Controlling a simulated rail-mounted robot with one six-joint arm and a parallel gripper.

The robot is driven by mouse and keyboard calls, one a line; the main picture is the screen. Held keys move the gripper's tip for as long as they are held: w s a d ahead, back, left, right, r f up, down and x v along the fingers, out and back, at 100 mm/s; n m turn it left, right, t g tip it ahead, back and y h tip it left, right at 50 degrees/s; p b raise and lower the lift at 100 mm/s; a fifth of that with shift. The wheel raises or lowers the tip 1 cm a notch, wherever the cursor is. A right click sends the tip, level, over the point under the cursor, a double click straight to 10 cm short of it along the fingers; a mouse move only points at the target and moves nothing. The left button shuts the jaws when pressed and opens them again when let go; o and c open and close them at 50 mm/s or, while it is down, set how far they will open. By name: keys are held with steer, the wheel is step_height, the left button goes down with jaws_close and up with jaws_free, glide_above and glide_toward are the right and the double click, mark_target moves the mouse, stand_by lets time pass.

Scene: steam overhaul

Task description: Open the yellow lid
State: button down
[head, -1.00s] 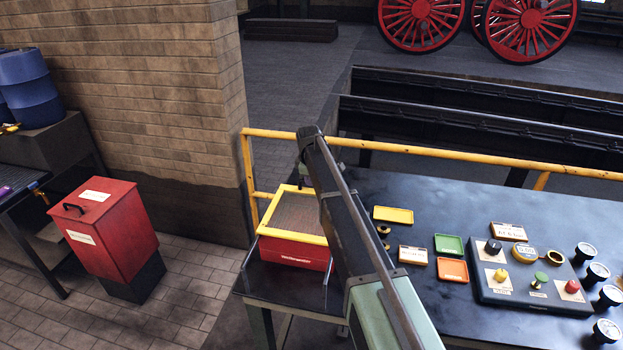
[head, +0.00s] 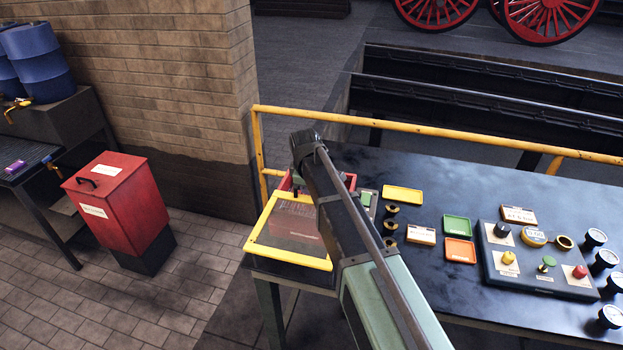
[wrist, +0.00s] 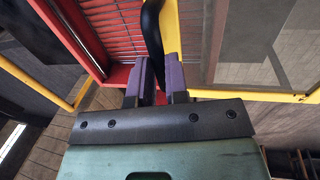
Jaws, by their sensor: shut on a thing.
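The yellow lid (head: 290,257), a yellow frame around a see-through panel, is tilted away from the red box (head: 352,181) in the head view. The red box's rim and part of its inside show behind and through it. In the wrist view, my gripper (wrist: 160,80) has its purple fingers closed around a curved black handle (wrist: 151,35). A yellow frame bar (wrist: 171,45) runs beside the handle, and the red box (wrist: 75,38) with a wire rack shows to the left. In the head view my arm hides the gripper and handle.
A bench holds yellow, green (head: 456,228) and orange (head: 460,250) trays, and a control panel (head: 535,265) with knobs and gauges to the right. A yellow rail (head: 420,135) runs behind it. A red bin (head: 118,205) stands on the floor at left, with free floor between.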

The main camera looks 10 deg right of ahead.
steer(key=shift+s, duration=0.1)
steer(key=c, duration=1.1)
jaws_free()
steer(key=r+p, duration=0.3)
steer(key=s+r+p, duration=0.1)
steer(key=r+p, duration=0.3)
steer(key=s+a+r+p, duration=0.1)
steer(key=r+p, duration=0.2)
steer(key=shift+r+p, duration=0.3)
